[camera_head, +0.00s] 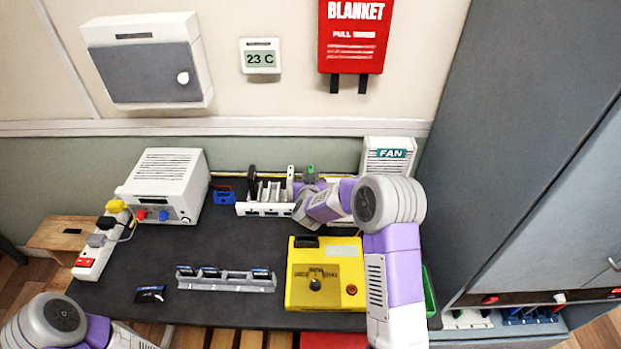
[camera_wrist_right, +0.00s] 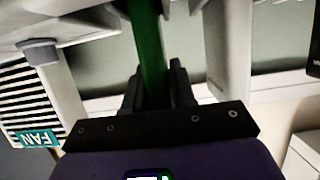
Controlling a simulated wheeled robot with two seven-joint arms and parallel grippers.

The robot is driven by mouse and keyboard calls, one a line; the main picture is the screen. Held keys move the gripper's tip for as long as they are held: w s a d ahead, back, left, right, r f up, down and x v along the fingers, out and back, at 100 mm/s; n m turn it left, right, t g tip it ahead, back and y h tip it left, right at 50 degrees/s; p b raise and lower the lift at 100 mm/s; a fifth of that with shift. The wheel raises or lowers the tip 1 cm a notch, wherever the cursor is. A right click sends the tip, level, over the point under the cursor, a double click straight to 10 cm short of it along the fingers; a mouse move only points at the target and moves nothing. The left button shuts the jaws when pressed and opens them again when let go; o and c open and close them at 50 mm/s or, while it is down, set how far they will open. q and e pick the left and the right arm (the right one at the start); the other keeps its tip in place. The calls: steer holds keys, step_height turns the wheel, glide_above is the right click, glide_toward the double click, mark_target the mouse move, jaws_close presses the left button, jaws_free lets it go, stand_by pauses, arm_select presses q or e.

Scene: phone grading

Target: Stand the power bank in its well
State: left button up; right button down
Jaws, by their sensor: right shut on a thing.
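A narrow green slab, apparently the power bank (camera_wrist_right: 151,45), stands between the fingers of my right gripper (camera_wrist_right: 156,92) in the right wrist view. The gripper is shut on it. In the head view a small green top (camera_head: 310,173) shows above the right hand, beside the white rack. My right wrist hides most of the gripper and the rack's right part. The white slotted rack (camera_head: 265,209) stands at the back of the dark table. I cannot tell whether the green slab is inside a well or above it. My left arm shows at lower left, its gripper out of frame.
A dark upright item (camera_head: 251,180) stands in the rack's left part. A blue holder (camera_head: 224,196) is left of it, a fan box (camera_head: 388,157) to the right. A yellow tester (camera_head: 326,291) and a grey strip of phones (camera_head: 226,283) lie in front.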

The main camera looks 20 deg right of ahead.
steer(key=shift+f, duration=0.15)
stand_by(0.5)
steer(key=c, duration=0.9)
jaws_free()
steer(key=shift+o, duration=0.2)
